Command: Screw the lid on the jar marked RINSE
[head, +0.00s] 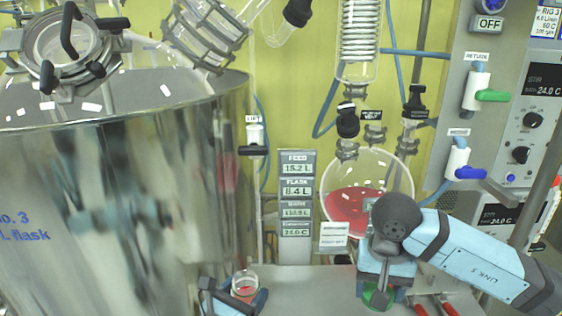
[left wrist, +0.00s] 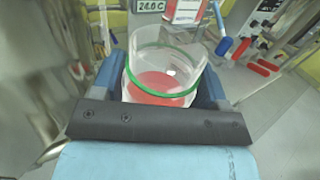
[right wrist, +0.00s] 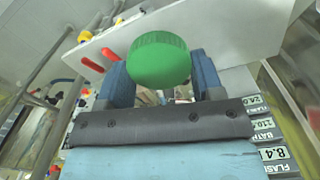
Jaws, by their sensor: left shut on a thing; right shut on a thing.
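A clear open jar (head: 244,286) with red liquid in it stands upright at the bottom of the head view. In the left wrist view the jar (left wrist: 163,75) has a green ring around it and no lid; no RINSE marking is readable. My left gripper (head: 234,302) is shut on the jar, a blue finger on each side. My right gripper (head: 383,290) is shut on a green ribbed lid (right wrist: 158,59), right of the jar and apart from it. The lid shows partly in the head view (head: 377,297), below my right gripper.
A large shiny metal vessel (head: 110,190) fills the left. A round glass flask (head: 375,172) with red liquid is behind my right gripper. A readout column (head: 296,205) stands between them. Red handles (head: 447,304) lie at the lower right. Grey bench surface (head: 315,290) is clear between the grippers.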

